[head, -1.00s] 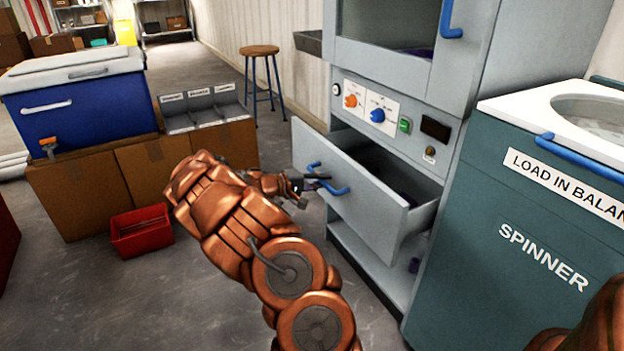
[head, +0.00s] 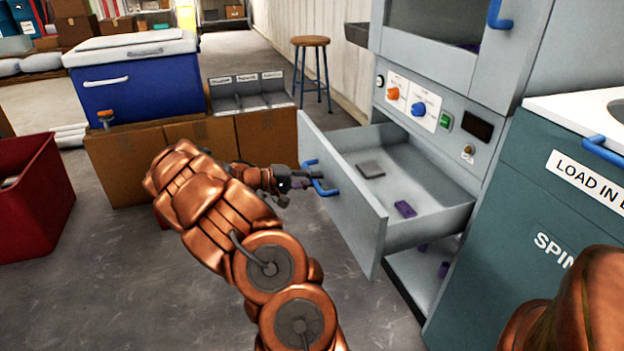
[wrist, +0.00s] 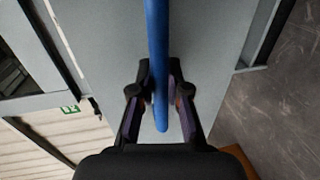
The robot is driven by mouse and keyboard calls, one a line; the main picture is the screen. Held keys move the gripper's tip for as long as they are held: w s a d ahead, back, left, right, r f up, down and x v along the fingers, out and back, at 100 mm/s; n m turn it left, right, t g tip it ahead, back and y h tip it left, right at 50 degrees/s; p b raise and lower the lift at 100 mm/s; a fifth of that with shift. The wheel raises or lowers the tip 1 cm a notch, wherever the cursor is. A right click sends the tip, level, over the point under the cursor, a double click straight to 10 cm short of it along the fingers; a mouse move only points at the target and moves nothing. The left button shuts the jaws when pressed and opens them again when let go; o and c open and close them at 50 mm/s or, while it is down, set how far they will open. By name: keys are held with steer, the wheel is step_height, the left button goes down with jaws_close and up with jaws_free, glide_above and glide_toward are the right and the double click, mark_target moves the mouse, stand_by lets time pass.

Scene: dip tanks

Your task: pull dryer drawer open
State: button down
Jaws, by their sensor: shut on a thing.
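The dryer drawer (head: 345,192) is a grey drawer low in the grey dryer cabinet, pulled well out. Its inside is in view, with a flat grey-brown piece (head: 370,169) and a small purple block (head: 405,209) on its floor. A blue bar handle (head: 322,180) is on its front. My gripper (head: 302,184) is at the handle, left of the drawer front. In the wrist view the gripper's fingers (wrist: 160,92) are closed on both sides of the blue handle (wrist: 157,50), with the grey drawer front behind it.
The teal spinner (head: 510,220) stands close on the right of the drawer. A blue tank (head: 140,88) sits on cardboard boxes at the left, and a red bin (head: 35,205) is at the far left. A stool (head: 310,42) stands behind.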

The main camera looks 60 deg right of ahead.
steer(key=shift+w, duration=0.1)
steer(key=c, duration=1.1)
jaws_free()
steer(key=shift+c, duration=0.2)
steer(key=v, duration=1.2)
